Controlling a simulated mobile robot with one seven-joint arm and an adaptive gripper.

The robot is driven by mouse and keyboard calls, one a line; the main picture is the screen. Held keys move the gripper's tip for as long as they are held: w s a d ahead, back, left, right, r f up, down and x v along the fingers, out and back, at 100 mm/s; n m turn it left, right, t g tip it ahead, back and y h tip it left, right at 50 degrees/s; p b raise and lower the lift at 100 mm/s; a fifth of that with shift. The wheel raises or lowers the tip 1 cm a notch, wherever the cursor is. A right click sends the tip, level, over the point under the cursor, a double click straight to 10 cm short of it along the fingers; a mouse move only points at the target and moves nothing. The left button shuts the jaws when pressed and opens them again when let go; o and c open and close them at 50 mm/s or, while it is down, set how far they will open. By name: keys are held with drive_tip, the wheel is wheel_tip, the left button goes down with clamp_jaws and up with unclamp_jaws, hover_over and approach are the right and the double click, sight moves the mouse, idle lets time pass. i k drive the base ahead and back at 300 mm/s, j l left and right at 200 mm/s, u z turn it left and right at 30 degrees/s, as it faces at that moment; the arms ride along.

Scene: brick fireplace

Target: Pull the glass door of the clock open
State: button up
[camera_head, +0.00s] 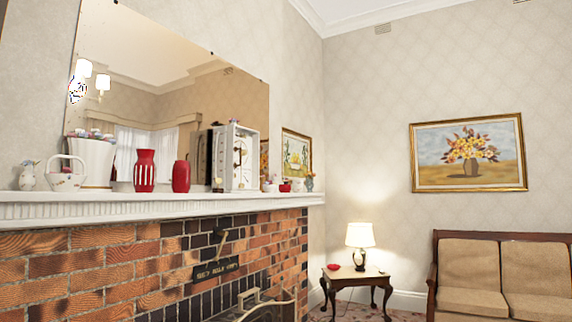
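The clock (245,158) stands upright on the white mantel shelf, towards its right end. It has a pale, box-shaped case with a glazed front, and small dark and gold parts show inside. The front is seen at a slant, and I cannot tell whether the glass door is fully shut. A dark shape beside the clock on the left looks like its reflection in the mirror. My gripper is not in view.
The mantel shelf (110,197) also holds a white planter (92,163), two red vases (144,170) (181,177) and small ornaments near the clock. A large mirror (190,95) is behind. A lamp table (352,274) and sofa (500,275) stand at right.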

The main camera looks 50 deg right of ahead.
sight(231, 148)
drive_tip(key=z, duration=1.25)
drive_tip(key=i+z, duration=0.15)
drive_tip(key=i, duration=0.55)
drive_tip(key=i+z, duration=0.15)
drive_tip(key=i, duration=0.55)
drive_tip(key=i+z, duration=0.2)
drive_tip(key=i, duration=0.5)
drive_tip(key=i+j+z, duration=0.15)
drive_tip(key=i, duration=0.5)
drive_tip(key=j, duration=0.1)
